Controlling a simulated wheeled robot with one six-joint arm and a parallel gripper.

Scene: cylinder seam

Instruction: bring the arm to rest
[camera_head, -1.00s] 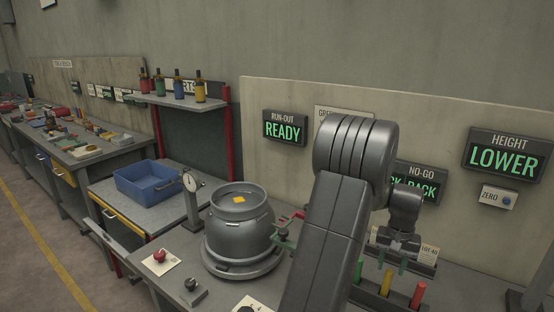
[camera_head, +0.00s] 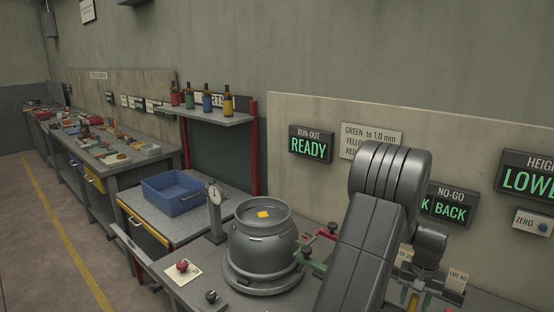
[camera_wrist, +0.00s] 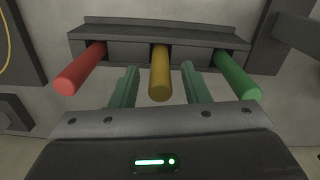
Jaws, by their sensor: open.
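My gripper (camera_wrist: 160,88) is open in the wrist view, its two green fingers apart. A yellow rod (camera_wrist: 160,75) in a dark rack (camera_wrist: 125,50) shows between the fingers; I cannot tell whether they stand around it or short of it. A red rod (camera_wrist: 82,70) sits to the left and a green rod (camera_wrist: 236,76) to the right. In the head view my arm stands at the right and hides part of the bench; the gripper end is low behind it, and the yellow rod (camera_head: 413,300) shows at the bottom edge.
A grey cylinder (camera_head: 263,245) with a yellow patch on top stands on a round base left of my arm. A dial gauge (camera_head: 214,197), a blue bin (camera_head: 173,190) and a red knob (camera_head: 183,266) are farther left. Signs (camera_head: 311,146) hang on the wall panel behind.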

